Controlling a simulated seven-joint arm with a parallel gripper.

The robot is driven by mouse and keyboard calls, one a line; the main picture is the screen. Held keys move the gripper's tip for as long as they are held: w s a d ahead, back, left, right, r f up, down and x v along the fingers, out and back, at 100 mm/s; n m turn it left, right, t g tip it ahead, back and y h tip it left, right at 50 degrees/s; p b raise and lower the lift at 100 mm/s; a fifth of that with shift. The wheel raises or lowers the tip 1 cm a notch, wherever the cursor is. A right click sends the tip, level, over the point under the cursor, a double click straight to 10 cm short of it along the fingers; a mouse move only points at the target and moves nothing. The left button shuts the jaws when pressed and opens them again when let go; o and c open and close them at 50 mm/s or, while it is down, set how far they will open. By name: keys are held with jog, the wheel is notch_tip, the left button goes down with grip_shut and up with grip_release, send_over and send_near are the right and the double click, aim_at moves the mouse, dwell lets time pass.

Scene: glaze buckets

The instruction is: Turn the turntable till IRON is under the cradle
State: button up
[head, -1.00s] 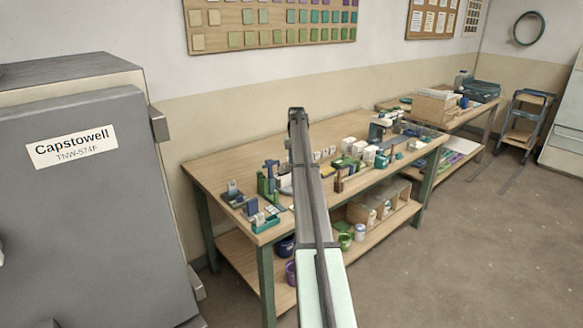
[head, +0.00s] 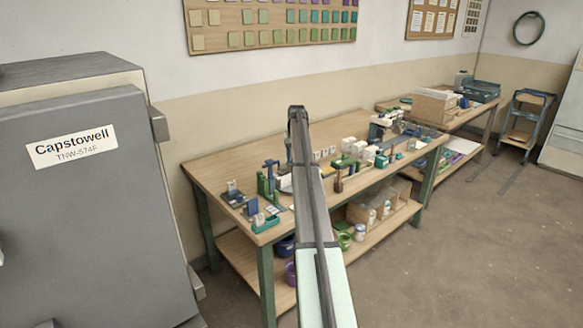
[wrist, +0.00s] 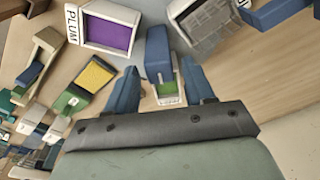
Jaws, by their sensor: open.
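In the wrist view my gripper (wrist: 161,67) is open, with one blue finger on each side of a blue upright block (wrist: 158,48) that has a green and white part at its near end. I cannot tell whether the fingers touch it. A white box labelled PLUM (wrist: 107,30) with purple inside is at the upper left, on a grey surface (wrist: 187,68) that may be the turntable. Another pale box (wrist: 205,20) is at the upper right, its label cut off and unreadable. I cannot make out IRON or the cradle. In the head view my arm hides the gripper and part of the bench.
The workbench (head: 225,165) carries several small blocks, white boxes (head: 355,146) and green and blue fixtures (head: 266,185). In the wrist view a yellow-topped block (wrist: 97,74) and other small pieces lie to the left. Bare wood (wrist: 275,70) shows at right. A grey cabinet (head: 90,220) stands left.

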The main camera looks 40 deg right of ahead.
jog(key=shift+r, duration=3.1)
jog(key=shift+r, duration=0.1)
